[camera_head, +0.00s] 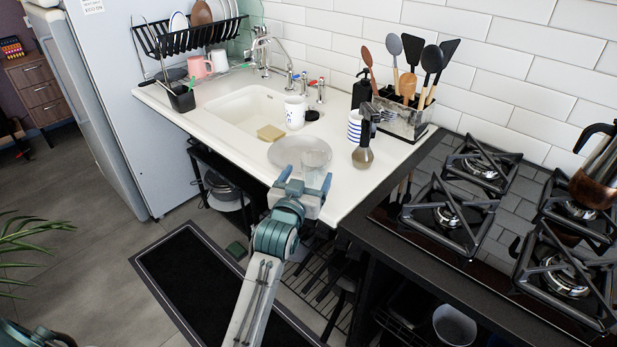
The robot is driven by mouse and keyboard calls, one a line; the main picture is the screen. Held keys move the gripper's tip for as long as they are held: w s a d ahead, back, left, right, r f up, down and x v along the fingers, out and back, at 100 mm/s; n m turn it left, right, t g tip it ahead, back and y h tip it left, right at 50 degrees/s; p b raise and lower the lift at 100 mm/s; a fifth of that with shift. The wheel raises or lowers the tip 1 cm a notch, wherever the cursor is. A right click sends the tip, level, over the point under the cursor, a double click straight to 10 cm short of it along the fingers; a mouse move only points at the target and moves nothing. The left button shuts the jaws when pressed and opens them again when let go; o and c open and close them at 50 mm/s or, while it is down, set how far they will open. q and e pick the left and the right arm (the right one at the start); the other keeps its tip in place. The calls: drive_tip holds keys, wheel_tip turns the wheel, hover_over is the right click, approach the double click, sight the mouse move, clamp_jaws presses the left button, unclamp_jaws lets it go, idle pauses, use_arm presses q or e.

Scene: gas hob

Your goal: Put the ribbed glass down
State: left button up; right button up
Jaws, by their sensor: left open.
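The ribbed glass (315,161) is clear and looks upright. It is at the sink counter's front part, by the right edge of a grey plate (285,153). I cannot tell whether its base rests on the plate's rim or on the counter (345,190). My left gripper (305,181) is open, with its two fingers spread just in front of the glass. The glass's lower part is close to the fingers, and any contact is hard to see. My right gripper is not in view.
A brown spray bottle (363,157) and a striped cup (355,128) stand right of the glass. A white mug (295,112) stands behind the plate near the sink (235,110). The gas hob (440,205) is at right. Bare counter lies in front of the spray bottle.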

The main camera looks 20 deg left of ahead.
sight(314, 162)
use_arm(q)
drive_tip(key=w, duration=0.3)
drive_tip(key=shift+w+a+r, duration=0.1)
drive_tip(key=shift+w, duration=0.25)
drive_tip(key=shift+w+a, duration=0.15)
drive_tip(key=shift+a, duration=0.05)
drive_tip(key=shift+d, duration=0.15)
drive_tip(key=c, duration=1.3)
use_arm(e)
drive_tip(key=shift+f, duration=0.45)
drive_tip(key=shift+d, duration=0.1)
